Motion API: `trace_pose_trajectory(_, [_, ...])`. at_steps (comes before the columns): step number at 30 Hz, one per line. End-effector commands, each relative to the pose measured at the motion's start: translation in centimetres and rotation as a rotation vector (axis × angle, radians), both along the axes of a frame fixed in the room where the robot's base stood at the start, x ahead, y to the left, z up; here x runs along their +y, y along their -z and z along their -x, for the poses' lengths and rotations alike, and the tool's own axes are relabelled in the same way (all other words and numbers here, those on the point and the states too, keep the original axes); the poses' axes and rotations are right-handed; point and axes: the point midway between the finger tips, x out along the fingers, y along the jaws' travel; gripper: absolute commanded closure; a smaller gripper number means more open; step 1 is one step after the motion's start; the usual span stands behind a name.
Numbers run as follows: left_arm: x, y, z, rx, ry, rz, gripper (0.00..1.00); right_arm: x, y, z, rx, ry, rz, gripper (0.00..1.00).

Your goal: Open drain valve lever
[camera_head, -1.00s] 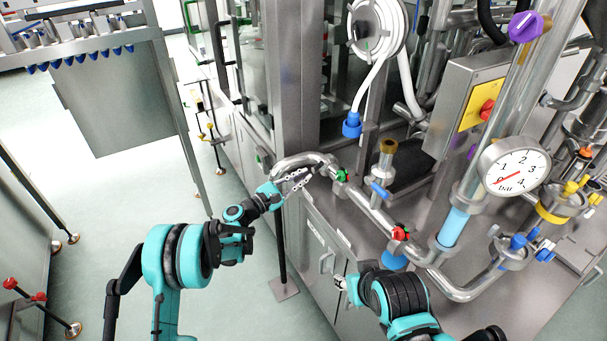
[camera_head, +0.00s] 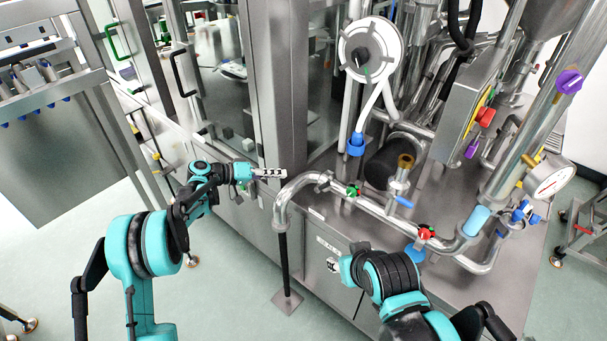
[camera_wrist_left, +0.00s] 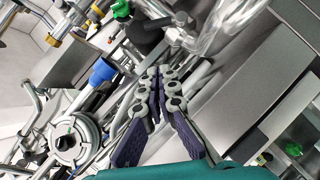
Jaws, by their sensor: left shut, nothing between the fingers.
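A steel pipe (camera_head: 375,208) runs along the machine's front edge and bends down at its left end. It carries a green-handled valve (camera_head: 351,190) and a red-handled valve (camera_head: 426,233). I cannot tell which is the drain valve lever. My left gripper (camera_head: 270,173) is shut and empty, just left of and above the pipe bend, touching no handle. Its closed fingers (camera_wrist_left: 160,85) also show in the left wrist view, with a green handle (camera_wrist_left: 121,9) beyond them. My right gripper (camera_head: 333,265) is mostly hidden low by the cabinet front; its jaws are unclear.
A blue-handled valve (camera_head: 403,201) stands behind the pipe. A round white gauge (camera_head: 551,180) is at the right. A black support post (camera_head: 284,263) stands below the pipe bend. A glass-doored cabinet (camera_head: 220,75) rises behind my left gripper. The floor at left is open.

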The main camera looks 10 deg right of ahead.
Motion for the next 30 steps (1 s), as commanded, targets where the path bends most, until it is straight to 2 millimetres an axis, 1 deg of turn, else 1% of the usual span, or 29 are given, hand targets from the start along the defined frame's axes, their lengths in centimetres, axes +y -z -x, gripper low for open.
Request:
trace_pose_trajectory(5, [-1.8, 0.9, -0.2, -0.004, 0.006, -0.002, 1.00, 0.0, 0.7, 0.0, 0.000, 0.000, 0.000, 0.60])
trace_pose_trajectory(12, [-6.6, 2.6, -1.0, -0.003, 0.006, -0.001, 1.00, 0.0, 2.1, 0.0, 0.000, 0.000, 0.000, 0.60])
trace_pose_trajectory(17, [-9.6, 3.6, -1.5, -0.003, 0.003, -0.001, 1.00, 0.0, 3.0, 0.0, 0.000, 0.000, 0.000, 0.60])
trace_pose_trajectory(18, [-9.9, 4.1, -1.0, -0.002, 0.003, -0.001, 1.00, 0.0, 3.3, 0.0, 0.000, 0.000, 0.000, 0.60])
trace_pose_trajectory(22, [-11.0, 5.1, -0.1, -0.002, 0.002, 0.000, 1.00, 0.0, 3.9, 0.0, 0.000, 0.000, 0.000, 0.60])
trace_pose_trajectory(30, [-11.8, 5.6, 0.5, -0.002, 0.001, 0.000, 1.00, 0.0, 4.1, 0.0, 0.000, 0.000, 0.000, 0.60])
